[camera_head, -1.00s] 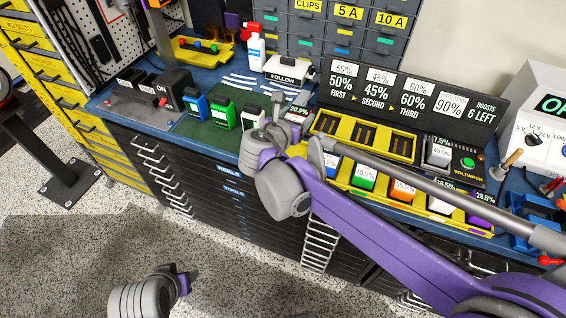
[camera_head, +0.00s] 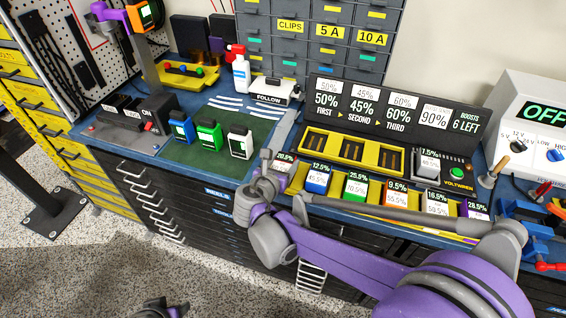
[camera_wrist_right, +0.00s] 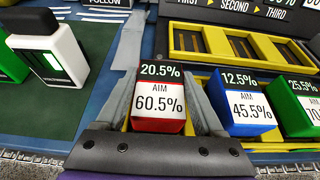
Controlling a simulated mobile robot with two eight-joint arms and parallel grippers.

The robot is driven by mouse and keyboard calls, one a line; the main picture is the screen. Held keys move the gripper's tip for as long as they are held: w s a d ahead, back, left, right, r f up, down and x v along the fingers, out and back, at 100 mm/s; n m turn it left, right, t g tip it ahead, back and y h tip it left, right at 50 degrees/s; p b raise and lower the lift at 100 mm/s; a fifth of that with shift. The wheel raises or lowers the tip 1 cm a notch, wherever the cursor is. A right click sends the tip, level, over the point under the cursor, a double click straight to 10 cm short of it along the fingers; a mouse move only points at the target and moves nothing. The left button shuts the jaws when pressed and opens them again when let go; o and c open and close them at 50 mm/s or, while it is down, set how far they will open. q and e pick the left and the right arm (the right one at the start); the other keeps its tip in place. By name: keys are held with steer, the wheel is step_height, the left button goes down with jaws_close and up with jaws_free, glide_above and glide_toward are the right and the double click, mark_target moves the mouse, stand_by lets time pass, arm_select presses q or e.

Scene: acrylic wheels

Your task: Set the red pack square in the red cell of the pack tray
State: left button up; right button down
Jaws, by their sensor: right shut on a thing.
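The red pack (camera_wrist_right: 158,120), labelled 20.5% and AIM 60.5%, is between the fingers of my right gripper (camera_wrist_right: 165,100) in the right wrist view. The gripper is shut on its sides. In the head view my right gripper (camera_head: 272,172) is at the left end of the yellow pack tray (camera_head: 315,203), and the red pack (camera_head: 284,163) shows partly behind it. The pack looks nearly square with the row. The red cell and the pack's underside are hidden, so I cannot tell how it is seated.
The blue pack (camera_head: 318,180) sits close to the right of the red one, then green (camera_head: 355,187), orange (camera_head: 395,193) and others. Behind is a yellow slotted rack (camera_head: 352,149). A white-fronted device (camera_head: 240,142) stands left on the green mat (camera_head: 205,155).

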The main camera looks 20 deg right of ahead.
steer(key=shift+f, duration=0.15)
jaws_free()
